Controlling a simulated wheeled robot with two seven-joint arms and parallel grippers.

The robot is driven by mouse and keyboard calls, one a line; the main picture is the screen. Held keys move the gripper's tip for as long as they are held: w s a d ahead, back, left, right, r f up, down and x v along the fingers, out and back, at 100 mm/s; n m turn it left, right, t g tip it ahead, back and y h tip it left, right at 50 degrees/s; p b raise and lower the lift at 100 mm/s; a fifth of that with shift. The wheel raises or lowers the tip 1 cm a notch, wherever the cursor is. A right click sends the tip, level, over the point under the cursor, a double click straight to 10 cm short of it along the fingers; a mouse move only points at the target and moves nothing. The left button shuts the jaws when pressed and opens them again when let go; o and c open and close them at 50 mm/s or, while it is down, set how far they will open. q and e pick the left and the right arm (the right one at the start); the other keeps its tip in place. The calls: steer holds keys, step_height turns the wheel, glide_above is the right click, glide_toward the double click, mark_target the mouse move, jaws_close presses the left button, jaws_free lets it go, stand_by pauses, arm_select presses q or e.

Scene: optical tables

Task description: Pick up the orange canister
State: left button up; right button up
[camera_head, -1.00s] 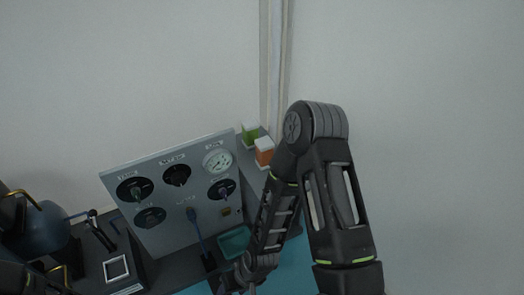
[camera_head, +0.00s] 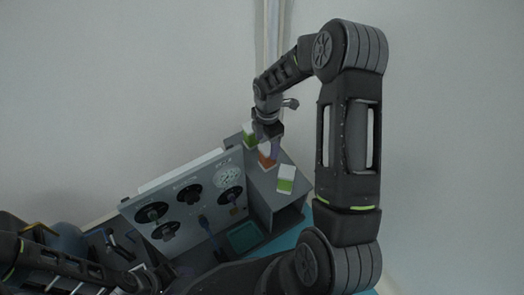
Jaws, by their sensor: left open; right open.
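The orange canister (camera_head: 266,160) has a white top and stands on top of a grey cabinet (camera_head: 262,184), behind the gauge panel. It is between two green and white canisters, one behind it (camera_head: 249,130) and one in front of it (camera_head: 286,180). My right gripper (camera_head: 268,143) is open, pointing down right at the orange canister and covering part of its top. I cannot tell whether the fingers touch it. My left gripper (camera_head: 138,284) is low at the left, apart from the canisters, and its fingers are hard to make out.
The grey panel (camera_head: 180,205) with dials and a gauge stands left of the canisters. A teal tray (camera_head: 243,237) sits below in front of the cabinet. Dark blue equipment (camera_head: 68,238) is at the far left.

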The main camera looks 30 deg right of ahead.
mark_target(267, 147)
steer(key=shift+w+d+f, duration=0.2)
steer(key=shift+w+d, duration=0.1)
steer(key=shift+w, duration=0.05)
arm_select(q)
steer(key=shift+w+f, duration=0.35)
steer(key=shift+f, duration=0.05)
steer(key=shift+w+a+f+b, duration=0.1)
steer(key=shift+f+b, duration=0.25)
steer(key=shift+b, duration=0.15)
arm_select(e)
steer(key=shift+f, duration=1.3)
steer(key=f+b, duration=0.1)
steer(key=f, duration=0.1)
steer(key=f+b, duration=0.1)
steer(key=f, duration=0.2)
steer(key=shift+s+d+f, duration=0.1)
steer(key=shift+d+f, duration=0.05)
steer(key=shift+d, duration=0.05)
arm_select(q)
steer(key=shift+w+a+f, duration=0.15)
steer(key=shift+f, duration=0.35)
steer(key=shift+w+a+f, duration=0.1)
steer(key=shift+f, duration=0.4)
